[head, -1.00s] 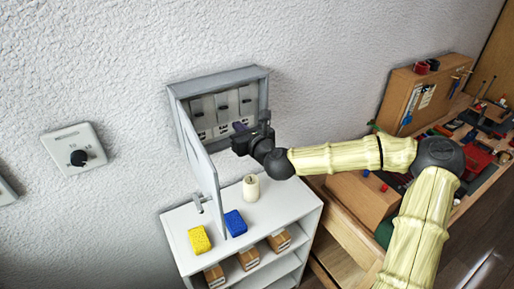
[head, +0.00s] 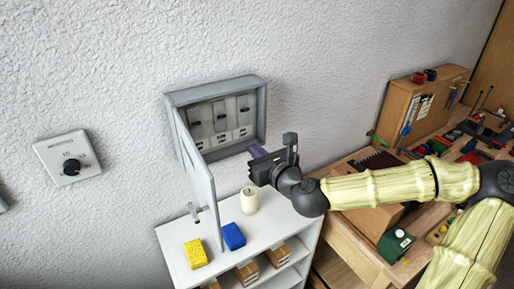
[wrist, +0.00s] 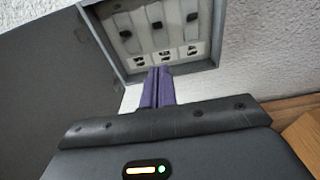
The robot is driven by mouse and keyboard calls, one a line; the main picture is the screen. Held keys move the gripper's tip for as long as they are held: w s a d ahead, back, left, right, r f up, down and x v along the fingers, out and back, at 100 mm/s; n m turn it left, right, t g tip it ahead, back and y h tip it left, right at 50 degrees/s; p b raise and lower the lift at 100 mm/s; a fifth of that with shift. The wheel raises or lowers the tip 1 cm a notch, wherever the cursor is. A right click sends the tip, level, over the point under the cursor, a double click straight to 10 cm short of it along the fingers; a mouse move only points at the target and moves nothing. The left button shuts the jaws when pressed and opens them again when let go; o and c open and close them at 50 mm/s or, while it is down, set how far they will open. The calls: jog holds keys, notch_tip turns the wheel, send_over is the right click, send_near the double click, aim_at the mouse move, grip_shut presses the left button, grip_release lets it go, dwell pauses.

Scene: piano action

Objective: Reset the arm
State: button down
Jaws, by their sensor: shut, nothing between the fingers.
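My gripper (head: 256,152) is at the end of my arm, just outside the lower right edge of an open grey wall box (head: 259,110). In the wrist view its purple fingers (wrist: 158,72) are together and hold nothing. The box's door (head: 200,175) hangs open to the left. Inside the box is a row of three switches (head: 221,116) with labels below them. The switches also show in the wrist view (wrist: 157,25), beyond the fingertips. The fingers appear apart from the switches.
A cluttered wooden workbench (head: 340,235) stands at right.

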jog(key=w+a+f+t+y, duration=0.1)
jog(key=w+a+f, duration=0.1)
jog(key=w+a, duration=0.2)
jog(key=w+a+f+t+y, duration=0.1)
jog(key=w+a+f, duration=0.2)
jog(key=w, duration=0.7)
jog(key=shift+a+f+t, duration=0.15)
jog(key=shift+a+t, duration=0.15)
jog(key=shift+a, duration=0.4)
jog(key=shift+w+p, duration=0.1)
jog(key=shift+p, duration=0.2)
